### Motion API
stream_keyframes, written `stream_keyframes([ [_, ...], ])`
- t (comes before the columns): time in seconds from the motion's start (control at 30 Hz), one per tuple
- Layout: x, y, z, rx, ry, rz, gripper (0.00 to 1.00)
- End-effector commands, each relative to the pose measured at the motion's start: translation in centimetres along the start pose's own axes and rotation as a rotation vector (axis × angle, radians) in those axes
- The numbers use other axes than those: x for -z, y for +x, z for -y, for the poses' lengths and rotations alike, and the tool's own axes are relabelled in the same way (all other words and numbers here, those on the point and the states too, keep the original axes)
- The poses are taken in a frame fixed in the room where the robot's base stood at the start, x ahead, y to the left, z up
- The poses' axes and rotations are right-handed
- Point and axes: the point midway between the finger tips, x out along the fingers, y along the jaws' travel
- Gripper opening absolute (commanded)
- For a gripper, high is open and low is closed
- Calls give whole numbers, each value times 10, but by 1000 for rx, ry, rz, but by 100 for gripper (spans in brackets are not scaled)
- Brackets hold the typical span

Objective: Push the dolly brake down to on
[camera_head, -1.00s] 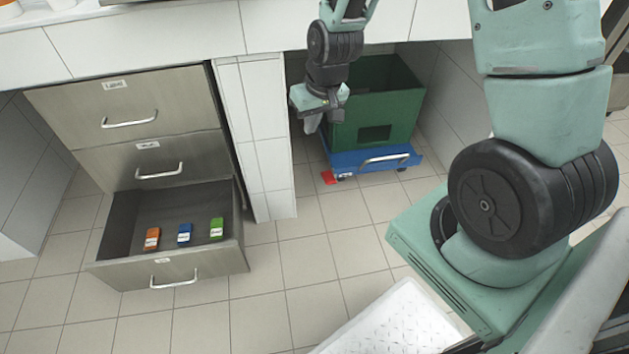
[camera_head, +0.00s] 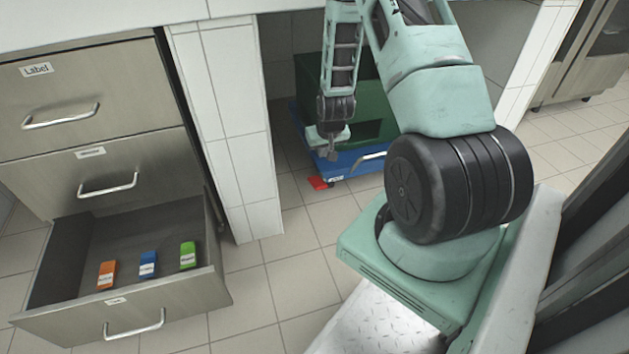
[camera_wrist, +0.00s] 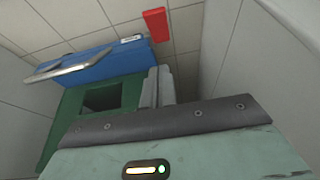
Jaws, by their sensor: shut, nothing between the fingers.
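The red dolly brake pedal (camera_head: 318,183) sticks out at the left front corner of the blue dolly (camera_head: 345,166), low above the floor. It also shows in the wrist view as a red block (camera_wrist: 156,25) near the top. A green crate (camera_head: 368,128) stands on the dolly, partly hidden by my arm. My gripper (camera_head: 333,153) is shut and empty, above and slightly right of the red pedal, close to the dolly's front. In the wrist view my closed fingers (camera_wrist: 158,88) point toward the pedal, apart from it.
A tiled wall (camera_head: 245,150) stands just left of the dolly bay, under the counter (camera_head: 130,15). An open drawer (camera_head: 190,308) with orange, blue and green small items extends at the left. The tiled floor (camera_head: 285,260) before the bay is clear.

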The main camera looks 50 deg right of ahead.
Motion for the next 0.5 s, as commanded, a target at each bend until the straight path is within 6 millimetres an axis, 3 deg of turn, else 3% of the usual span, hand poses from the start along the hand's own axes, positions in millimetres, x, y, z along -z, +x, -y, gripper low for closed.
stream_keyframes([
  [0.3, 0, 2, 0, 1, 0, 0, 0],
  [0.5, -2, 29, 1, 1, -1, 1, 0],
])
